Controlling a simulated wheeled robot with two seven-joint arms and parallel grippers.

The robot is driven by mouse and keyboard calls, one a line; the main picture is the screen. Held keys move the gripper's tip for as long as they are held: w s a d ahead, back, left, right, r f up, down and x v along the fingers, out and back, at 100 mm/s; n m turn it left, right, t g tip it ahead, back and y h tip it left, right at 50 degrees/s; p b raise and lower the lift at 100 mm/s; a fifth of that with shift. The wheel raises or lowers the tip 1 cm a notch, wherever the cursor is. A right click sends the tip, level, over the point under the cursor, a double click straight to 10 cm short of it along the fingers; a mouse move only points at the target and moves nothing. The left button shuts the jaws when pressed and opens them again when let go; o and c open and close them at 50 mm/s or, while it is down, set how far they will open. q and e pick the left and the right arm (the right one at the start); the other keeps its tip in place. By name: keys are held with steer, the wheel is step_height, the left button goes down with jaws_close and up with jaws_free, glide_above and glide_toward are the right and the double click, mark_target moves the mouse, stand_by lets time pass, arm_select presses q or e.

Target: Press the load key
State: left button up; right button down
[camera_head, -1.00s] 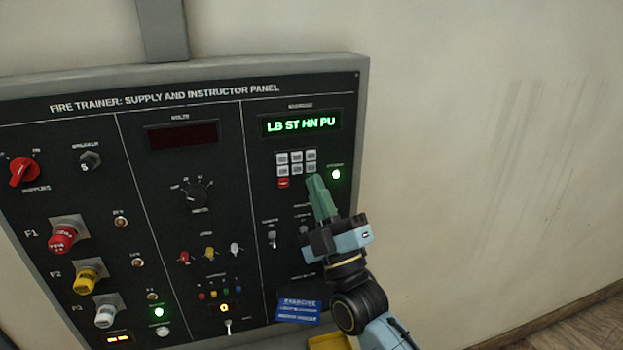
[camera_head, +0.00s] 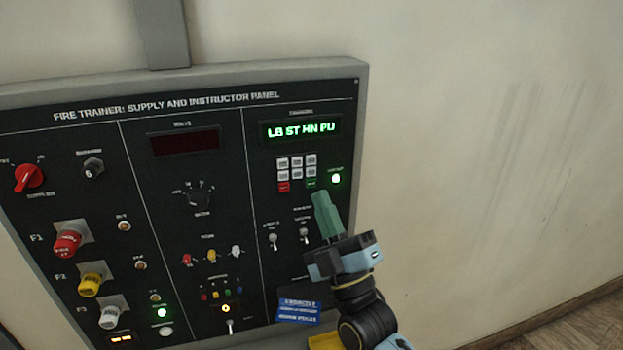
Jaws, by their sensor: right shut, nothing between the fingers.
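The keypad (camera_head: 297,167) sits under the lit green display (camera_head: 300,130) on the right part of the panel, with several pale keys. Its bottom row has a red key (camera_head: 284,187) at left and a green key (camera_head: 311,184) at right. The key labels are too small to read, so I cannot tell by lettering which is the load key. My left gripper is not in view.
The panel (camera_head: 190,105) also carries a red supplies knob (camera_head: 30,178), toggle switches (camera_head: 304,235) just left of my right gripper, and coloured sockets. A green lamp (camera_head: 336,179) glows right of the keypad. A blue card (camera_head: 299,307) is low down. Bare wall (camera_head: 480,150) lies to the right.

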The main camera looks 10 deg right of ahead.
steer(key=s+p, duration=0.1)
steer(key=s, duration=0.2)
stand_by(0.7)
